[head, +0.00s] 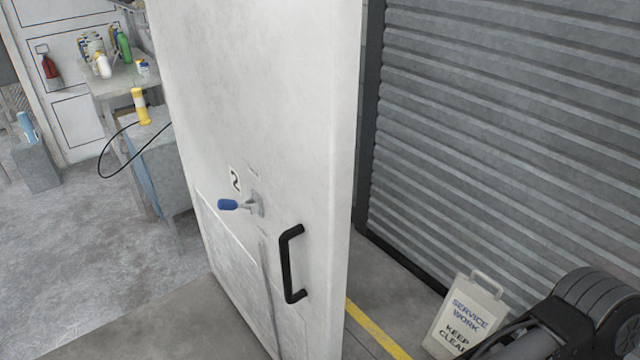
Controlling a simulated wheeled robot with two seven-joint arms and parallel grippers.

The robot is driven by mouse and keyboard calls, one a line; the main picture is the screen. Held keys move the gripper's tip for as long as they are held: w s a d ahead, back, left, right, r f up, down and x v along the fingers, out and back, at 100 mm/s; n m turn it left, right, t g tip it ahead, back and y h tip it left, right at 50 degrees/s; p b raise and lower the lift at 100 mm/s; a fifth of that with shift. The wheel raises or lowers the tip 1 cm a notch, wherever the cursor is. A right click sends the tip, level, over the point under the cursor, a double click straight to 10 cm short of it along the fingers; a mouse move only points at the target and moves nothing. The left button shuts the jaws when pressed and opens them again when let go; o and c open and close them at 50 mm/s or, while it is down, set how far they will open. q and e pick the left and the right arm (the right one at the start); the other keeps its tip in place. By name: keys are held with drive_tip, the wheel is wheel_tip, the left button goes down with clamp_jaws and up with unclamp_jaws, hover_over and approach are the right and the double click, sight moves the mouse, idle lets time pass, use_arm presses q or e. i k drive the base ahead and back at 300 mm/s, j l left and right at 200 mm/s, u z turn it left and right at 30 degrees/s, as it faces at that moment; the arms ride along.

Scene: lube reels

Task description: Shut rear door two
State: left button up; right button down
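A tall white door (250,110) marked with a number 2 label (234,180) stands in the middle of the head view. It stands swung out at an angle to the grey ribbed wall, with floor visible past its right edge. A latch lever with a blue grip (230,204) sticks out from its face. A black pull handle (287,264) is mounted upright, lower and to the right of the lever. The door's top and bottom are cut off by the frame. Neither gripper can be made out in this view.
A ribbed metal wall (500,130) fills the right. A workbench with bottles (118,82) stands left. Grey floor (80,270) is open at lower left.

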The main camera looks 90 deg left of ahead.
sight(261, 95)
drive_tip(key=i+u, duration=0.25)
drive_tip(key=u, duration=0.25)
drive_tip(key=i+u, duration=0.25)
drive_tip(key=u, duration=0.25)
drive_tip(key=i+l+u, duration=0.15)
drive_tip(key=u, duration=0.3)
drive_tip(key=i+u, duration=0.2)
drive_tip(key=u, duration=0.25)
drive_tip(key=i+l+u, duration=0.1)
drive_tip(key=i+u, duration=0.15)
drive_tip(key=u, duration=0.25)
drive_tip(key=i+l+u, duration=0.15)
drive_tip(key=u, duration=0.3)
drive_tip(key=i+l+u, duration=0.2)
drive_tip(key=u, duration=0.25)
drive_tip(key=i+l+u, duration=0.1)
drive_tip(key=l+u, duration=0.2)
drive_tip(key=u, duration=0.15)
drive_tip(key=i+l+u, duration=0.1)
drive_tip(key=l+u, duration=0.2)
drive_tip(key=u, duration=0.2)
drive_tip(key=i+l+u, duration=0.1)
drive_tip(key=l+u, duration=0.3)
drive_tip(key=l, duration=0.1)
